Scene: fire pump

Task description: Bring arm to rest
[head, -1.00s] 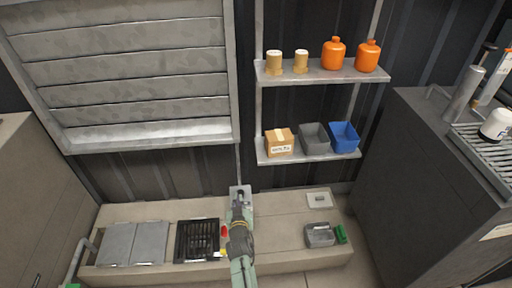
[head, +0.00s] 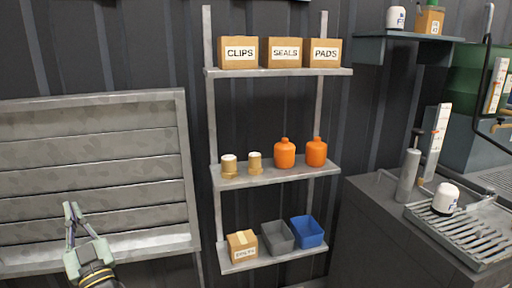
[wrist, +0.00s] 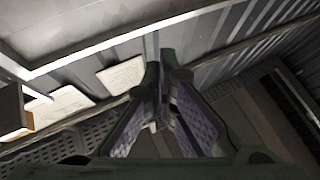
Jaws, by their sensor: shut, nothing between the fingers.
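My gripper (head: 72,210) is in the lower left of the head view, raised and pointing up, in front of the grey louvred panel (head: 90,150). It is empty. In the wrist view its two fingers (wrist: 160,62) come together at the tips, with nothing between them. The wrist view also shows a light panel edge and ribbed wall behind the fingers. Most of my arm is below the head view's bottom edge.
A shelf rack right of my gripper holds labelled boxes (head: 284,52), orange bottles (head: 285,153), tan cups (head: 229,166), and grey (head: 278,238) and blue bins (head: 308,232). A dark cabinet (head: 375,220) with a slatted tray (head: 465,230) stands at the right.

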